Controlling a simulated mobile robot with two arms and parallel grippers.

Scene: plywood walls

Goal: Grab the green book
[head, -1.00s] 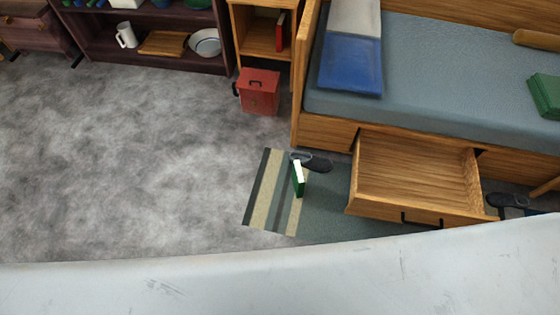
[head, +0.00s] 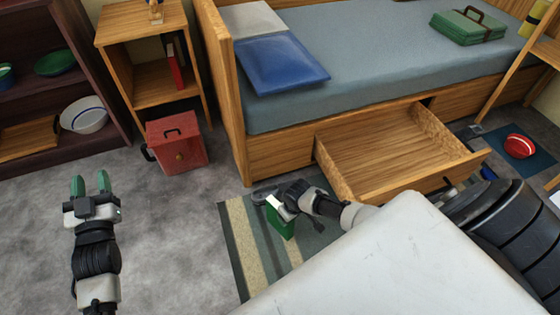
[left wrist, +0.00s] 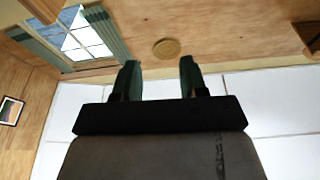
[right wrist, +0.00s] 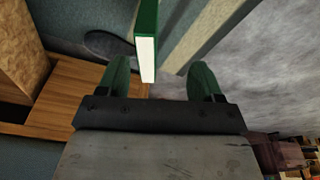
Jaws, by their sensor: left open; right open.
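The green book (head: 281,224) with white page edges stands upright on the striped rug, beside the open drawer. My right gripper (head: 275,202) is right at the book in the head view; its fingers are hard to make out there. In the right wrist view the book (right wrist: 147,45) lies ahead of and partly between the open green fingers of the right gripper (right wrist: 159,72), nearer the left finger. No grip on it shows. My left gripper (head: 91,184) is open and empty over the grey floor at left. In the left wrist view, it (left wrist: 158,75) faces a wall and window.
An open empty bed drawer (head: 385,155) juts out right of the book. A dark shoe (head: 264,193) lies behind the book on the striped rug (head: 237,235). A red box (head: 176,143) stands by the nightstand (head: 165,88). A green case (head: 466,28) lies on the bed. Floor at left is clear.

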